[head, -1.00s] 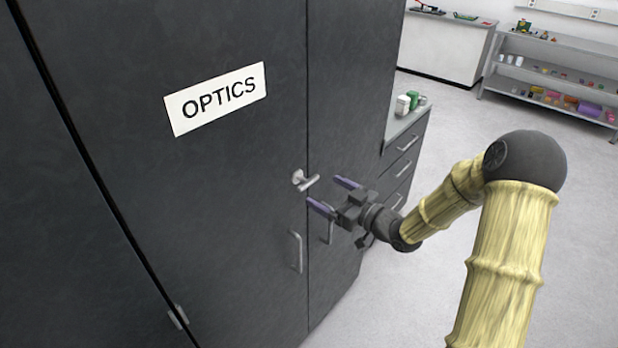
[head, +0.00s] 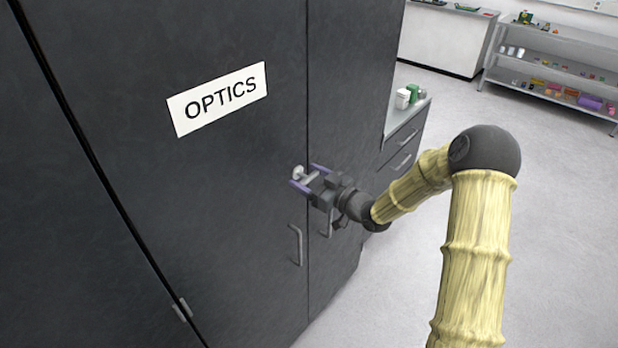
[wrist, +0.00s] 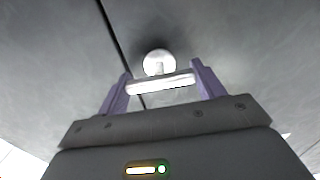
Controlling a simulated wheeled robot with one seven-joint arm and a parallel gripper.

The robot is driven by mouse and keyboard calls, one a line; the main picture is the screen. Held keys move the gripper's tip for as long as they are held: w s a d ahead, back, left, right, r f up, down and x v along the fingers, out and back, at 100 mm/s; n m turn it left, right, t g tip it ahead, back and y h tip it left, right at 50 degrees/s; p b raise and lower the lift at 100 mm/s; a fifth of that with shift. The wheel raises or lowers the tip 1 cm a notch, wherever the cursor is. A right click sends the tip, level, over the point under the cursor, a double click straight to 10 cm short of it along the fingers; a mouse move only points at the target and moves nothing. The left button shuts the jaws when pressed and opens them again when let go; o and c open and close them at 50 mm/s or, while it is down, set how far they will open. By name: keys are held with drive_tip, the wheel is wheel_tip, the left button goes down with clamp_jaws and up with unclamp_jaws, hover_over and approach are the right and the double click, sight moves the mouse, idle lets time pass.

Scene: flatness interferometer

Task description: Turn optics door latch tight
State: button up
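The optics door (head: 230,180) is a dark cabinet door with a white "OPTICS" sign (head: 218,99). Its latch (head: 299,173) is a small silver knob with a bar handle, at the seam between two doors. In the wrist view the round latch base (wrist: 158,62) and its bar (wrist: 160,84) show; the bar lies crosswise, slightly tilted, between the fingers. My gripper (head: 307,178) is at the latch with its two purple fingers apart, one on each side. In the wrist view my gripper (wrist: 163,85) is open, its fingertips near the two bar ends; contact cannot be told.
A vertical door handle (head: 297,245) is below the latch, with another partly hidden behind my gripper. A drawer counter (head: 405,130) with small containers (head: 407,96) stands right of the cabinet. Shelving (head: 550,70) is at the back right. The floor between is clear.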

drive_tip(key=shift+m, duration=0.3)
drive_tip(key=m, duration=0.4)
drive_tip(key=shift+w+d+p, duration=0.1)
drive_tip(key=shift+p, duration=0.25)
drive_tip(key=m+p, duration=0.1)
drive_tip(key=m, duration=0.3)
drive_tip(key=shift+m, duration=0.3)
drive_tip(key=m+p, duration=0.1)
drive_tip(key=m, duration=0.2)
drive_tip(key=shift+m, duration=0.3)
drive_tip(key=m+p, duration=0.1)
drive_tip(key=m, duration=0.3)
drive_tip(key=shift+w+f+m, duration=0.1)
drive_tip(key=shift+f+m, duration=0.05)
drive_tip(key=shift+m, duration=0.25)
drive_tip(key=o, duration=1)
drive_tip(key=shift+d, duration=0.1)
